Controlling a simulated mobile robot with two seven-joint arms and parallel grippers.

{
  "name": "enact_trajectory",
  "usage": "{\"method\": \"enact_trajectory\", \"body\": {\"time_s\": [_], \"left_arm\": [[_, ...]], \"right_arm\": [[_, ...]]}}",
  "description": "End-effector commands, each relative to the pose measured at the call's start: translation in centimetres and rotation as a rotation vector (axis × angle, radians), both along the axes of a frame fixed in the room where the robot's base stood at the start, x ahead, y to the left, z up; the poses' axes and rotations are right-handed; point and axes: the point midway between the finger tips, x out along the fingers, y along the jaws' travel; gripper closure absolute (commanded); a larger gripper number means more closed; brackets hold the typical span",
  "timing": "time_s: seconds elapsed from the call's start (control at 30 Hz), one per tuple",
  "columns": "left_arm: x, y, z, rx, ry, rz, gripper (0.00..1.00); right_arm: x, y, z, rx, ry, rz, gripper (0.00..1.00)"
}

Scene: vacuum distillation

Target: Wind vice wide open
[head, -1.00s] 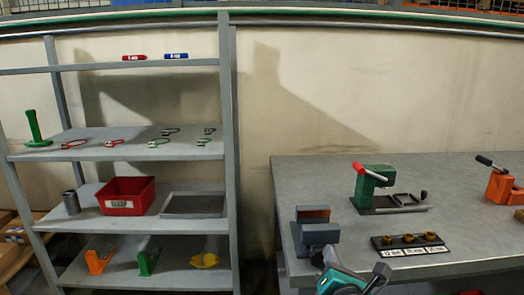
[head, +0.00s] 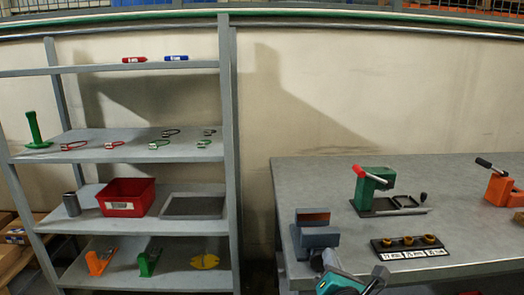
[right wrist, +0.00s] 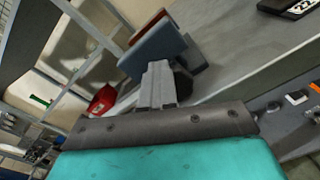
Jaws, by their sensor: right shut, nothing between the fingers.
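The vice (head: 317,238) stands at the front left corner of the workbench. It has a blue-grey front jaw and a rear jaw with an orange-brown face (head: 313,217), and a gap shows between them. In the right wrist view the blue-grey jaw (right wrist: 152,52) stands tilted just beyond my fingers. My right gripper (head: 326,260) is at the vice's front, low by the bench edge. Its fingers (right wrist: 157,75) are together and empty. The vice's handle is not clearly visible; my gripper may hide it. My left gripper is out of view.
The workbench (head: 460,215) carries a green press (head: 373,190), a black holder (head: 410,245) with brass pieces and an orange tool (head: 499,186). A shelf rack (head: 228,130) stands left, with a red bin (head: 125,197). The bench is clear between vice and press.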

Motion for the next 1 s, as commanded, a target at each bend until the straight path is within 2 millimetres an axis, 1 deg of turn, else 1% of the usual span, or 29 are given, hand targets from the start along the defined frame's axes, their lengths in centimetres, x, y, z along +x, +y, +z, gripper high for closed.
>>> {"method": "enact_trajectory", "body": {"time_s": [0.03,0.17,0.4,0.53,0.67,0.9,1.0], "left_arm": [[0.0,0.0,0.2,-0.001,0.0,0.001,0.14],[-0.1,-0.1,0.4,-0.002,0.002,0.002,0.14],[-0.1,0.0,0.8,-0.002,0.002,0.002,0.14],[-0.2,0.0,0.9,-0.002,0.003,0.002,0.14],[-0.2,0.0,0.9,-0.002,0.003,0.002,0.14],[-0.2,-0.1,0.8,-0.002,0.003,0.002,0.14],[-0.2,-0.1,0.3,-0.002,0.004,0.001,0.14]], "right_arm": [[0.3,0.8,2.0,0.016,-0.039,0.023,1.0],[-1.0,0.7,2.1,0.014,-0.04,0.021,1.0],[-3.9,0.3,1.6,0.008,-0.033,0.014,1.0],[-5.1,0.2,1.5,0.007,-0.031,0.013,1.0],[-5.5,0.1,1.5,0.005,-0.031,0.012,1.0],[-5.5,0.1,1.3,0.006,-0.03,0.012,1.0],[-5.5,-0.1,0.9,0.031,-0.021,0.01,1.0]]}}
